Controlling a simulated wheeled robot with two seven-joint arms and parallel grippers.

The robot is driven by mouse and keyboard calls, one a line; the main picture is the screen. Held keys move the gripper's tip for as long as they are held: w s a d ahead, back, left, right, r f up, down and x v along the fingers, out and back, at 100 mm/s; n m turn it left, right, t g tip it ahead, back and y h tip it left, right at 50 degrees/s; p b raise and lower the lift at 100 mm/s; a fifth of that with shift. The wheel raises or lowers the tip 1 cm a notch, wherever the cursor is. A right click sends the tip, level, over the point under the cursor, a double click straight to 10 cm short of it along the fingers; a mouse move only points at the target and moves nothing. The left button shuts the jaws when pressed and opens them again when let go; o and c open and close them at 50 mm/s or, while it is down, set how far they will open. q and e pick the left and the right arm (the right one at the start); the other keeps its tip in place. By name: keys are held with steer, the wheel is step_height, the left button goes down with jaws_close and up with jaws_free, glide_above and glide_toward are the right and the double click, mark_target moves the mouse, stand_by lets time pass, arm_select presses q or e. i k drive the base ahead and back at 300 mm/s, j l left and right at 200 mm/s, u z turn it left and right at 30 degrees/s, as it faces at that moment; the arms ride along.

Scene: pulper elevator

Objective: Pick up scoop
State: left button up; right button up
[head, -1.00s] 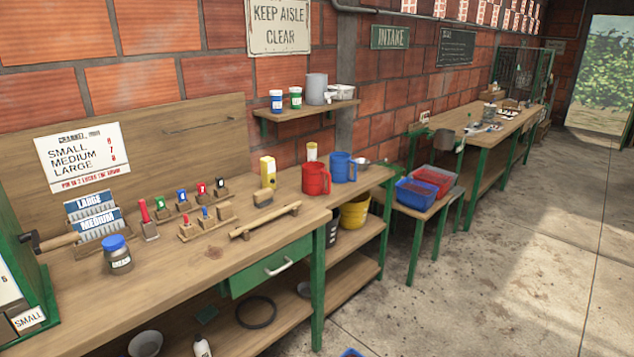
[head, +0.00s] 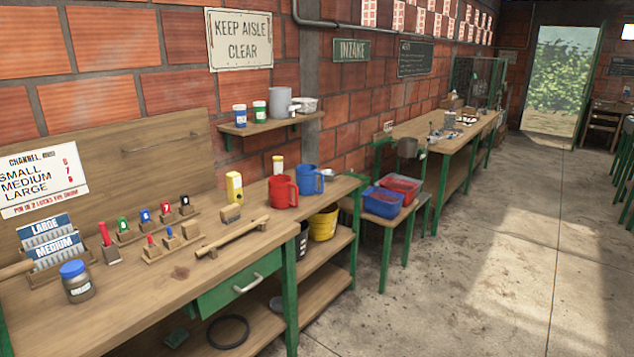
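I cannot clearly make out a scoop. A small grey metal piece (head: 327,177) lies behind the blue mug at the far end of the near workbench, too small to tell if it is a scoop. Neither of my grippers is in view.
Blue (head: 383,202) and red (head: 398,187) bins stand on a low stand. The concrete floor (head: 480,270) on the right is open.

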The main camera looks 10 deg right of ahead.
mark_target(330, 176)
steer(key=u, duration=0.55)
steer(key=i+l+u, duration=0.25)
steer(key=l, duration=0.15)
steer(key=i+l+u, duration=0.1)
steer(key=l+u, duration=0.15)
steer(key=l, duration=0.15)
steer(key=i+l+u, duration=0.1)
steer(key=l+u, duration=0.15)
steer(key=l, duration=0.2)
steer(key=i+l+u, duration=0.1)
steer(key=l+u, duration=0.15)
steer(key=l, duration=0.2)
